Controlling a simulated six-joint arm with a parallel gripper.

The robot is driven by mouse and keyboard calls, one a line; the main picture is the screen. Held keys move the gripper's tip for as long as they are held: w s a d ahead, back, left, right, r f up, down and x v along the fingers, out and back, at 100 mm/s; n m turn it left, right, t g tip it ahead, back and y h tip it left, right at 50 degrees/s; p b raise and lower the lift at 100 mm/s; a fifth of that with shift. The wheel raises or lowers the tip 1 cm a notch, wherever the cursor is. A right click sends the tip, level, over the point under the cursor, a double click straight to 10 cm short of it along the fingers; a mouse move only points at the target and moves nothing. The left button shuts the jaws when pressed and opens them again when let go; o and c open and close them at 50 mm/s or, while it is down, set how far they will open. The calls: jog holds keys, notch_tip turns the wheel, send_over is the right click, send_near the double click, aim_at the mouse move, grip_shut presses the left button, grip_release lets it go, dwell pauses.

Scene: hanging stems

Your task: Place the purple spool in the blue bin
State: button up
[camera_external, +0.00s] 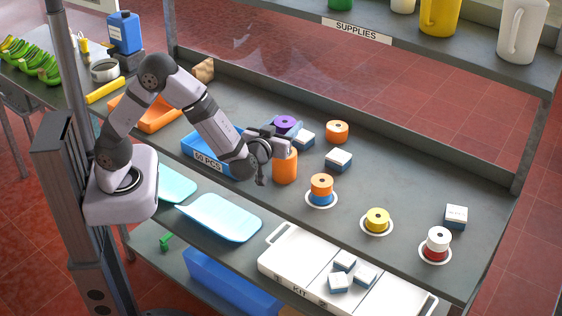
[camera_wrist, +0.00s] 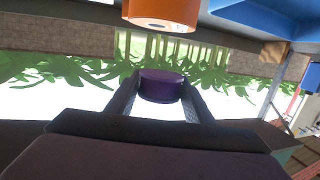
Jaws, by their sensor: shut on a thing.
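The purple spool (camera_wrist: 160,85) is held between the two fingers of my gripper (camera_wrist: 160,97) in the wrist view. In the external view the purple spool (camera_external: 285,121) shows at the end of my gripper (camera_external: 274,132), with its lower part partly hidden. A blue bin (camera_external: 190,143) labelled "50 PCS" is on the bench, left of my gripper and partly hidden by my arm. Another blue bin (camera_external: 225,283) is on the lower shelf.
A tall orange cylinder (camera_external: 285,168) stands close beside my gripper. White-and-blue boxes (camera_external: 338,159) and an orange spool (camera_external: 337,131) are to the right. Spools on white discs line the front right. An orange bin (camera_external: 155,115) lies behind my arm.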

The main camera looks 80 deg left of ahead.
jog(key=s+a+r+n+g+y, duration=0.2)
jog(key=s+a+n+g, duration=0.3)
jog(key=s, duration=0.5)
jog(key=shift+m+g, duration=0.3)
jog(key=shift+g, duration=0.1)
jog(key=shift+s+d+f+p, duration=0.1)
jog(key=shift+f+p, duration=0.35)
jog(key=shift+f, duration=4.6)
jog(key=shift+f, duration=0.1)
jog(key=shift+f, duration=0.35)
jog(key=shift+f+b, duration=0.15)
jog(key=shift+b, duration=0.15)
